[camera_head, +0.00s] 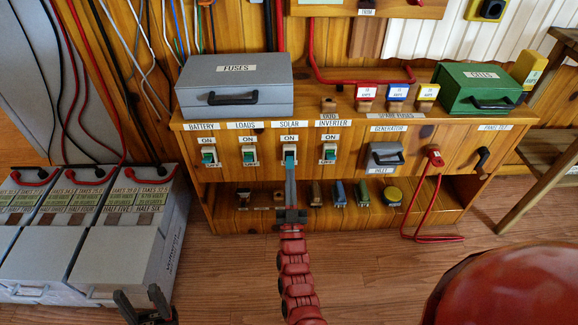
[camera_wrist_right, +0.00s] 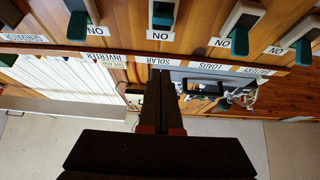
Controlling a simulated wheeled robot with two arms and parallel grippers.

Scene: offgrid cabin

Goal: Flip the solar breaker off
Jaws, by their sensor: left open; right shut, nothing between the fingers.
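The solar breaker (camera_head: 289,151) is a pale switch with a teal lever under an ON label, on the wooden panel below the word SOLAR. My right gripper (camera_head: 290,168) is shut and empty, its tips just in front of and below this breaker. They cover its lower part in the head view. In the right wrist view, upside down, the solar breaker (camera_wrist_right: 163,14) lies beyond the shut fingertips (camera_wrist_right: 160,73); contact and lever position are hard to tell. My left gripper (camera_head: 145,304) is open and empty at the bottom left, away from the panel.
Battery (camera_head: 208,154), loads (camera_head: 249,153) and inverter (camera_head: 330,152) breakers flank the solar one. A grey fuse box (camera_head: 236,88) and green box (camera_head: 478,88) stand on top. A lower shelf holds small parts. Grey batteries (camera_head: 120,250) stand left; a red round object (camera_head: 510,285) is at right.

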